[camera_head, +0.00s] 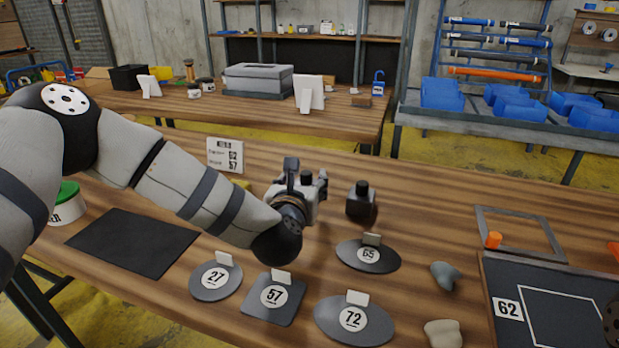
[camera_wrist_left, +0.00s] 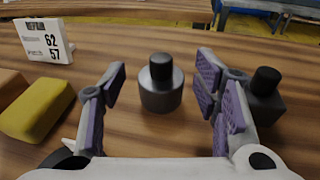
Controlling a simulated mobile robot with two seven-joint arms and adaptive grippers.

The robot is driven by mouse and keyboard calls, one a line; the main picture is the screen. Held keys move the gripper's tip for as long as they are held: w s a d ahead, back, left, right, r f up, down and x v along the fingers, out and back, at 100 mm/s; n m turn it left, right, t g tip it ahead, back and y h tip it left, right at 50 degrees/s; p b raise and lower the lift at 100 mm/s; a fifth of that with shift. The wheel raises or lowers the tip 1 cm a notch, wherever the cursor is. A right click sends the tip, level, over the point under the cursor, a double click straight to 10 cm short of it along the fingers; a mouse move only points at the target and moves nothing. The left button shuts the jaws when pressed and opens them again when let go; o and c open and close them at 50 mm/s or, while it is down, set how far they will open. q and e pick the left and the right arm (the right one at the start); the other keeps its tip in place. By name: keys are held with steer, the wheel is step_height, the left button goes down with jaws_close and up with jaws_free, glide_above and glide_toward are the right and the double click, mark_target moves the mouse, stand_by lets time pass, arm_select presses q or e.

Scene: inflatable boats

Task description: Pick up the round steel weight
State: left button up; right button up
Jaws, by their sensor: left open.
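The round steel weight (camera_wrist_left: 160,94), a grey cylinder with a dark knob, stands upright on the wooden table (camera_wrist_left: 145,140) in the left wrist view. It is just ahead of my left gripper (camera_wrist_left: 161,80), in line with the gap between the open, purple-padded fingers, with space on both sides. In the head view my left gripper (camera_head: 304,180) is low over the table and largely hides this weight. A black block-shaped weight (camera_head: 361,202) with a knob stands to the right; in the left wrist view it (camera_wrist_left: 266,97) is partly behind the right finger.
A sign (camera_head: 225,155) reads 62 and 57. Numbered plates, including plate 65 (camera_head: 368,255) and plate 57 (camera_head: 273,298), lie nearer. A yellow block (camera_wrist_left: 36,112) is left of the gripper. A dark mat (camera_head: 133,242) and a framed board (camera_head: 560,305) flank the plates.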

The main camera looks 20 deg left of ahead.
mark_target(306, 172)
arm_select(q)
steer(key=x, duration=0.6)
steer(key=shift+s+f+b, duration=0.1)
steer(key=shift+f+b, duration=0.15)
steer(key=shift+b, duration=0.1)
steer(key=shift+r, duration=0.15)
jaws_close()
steer(key=shift+r, duration=0.15)
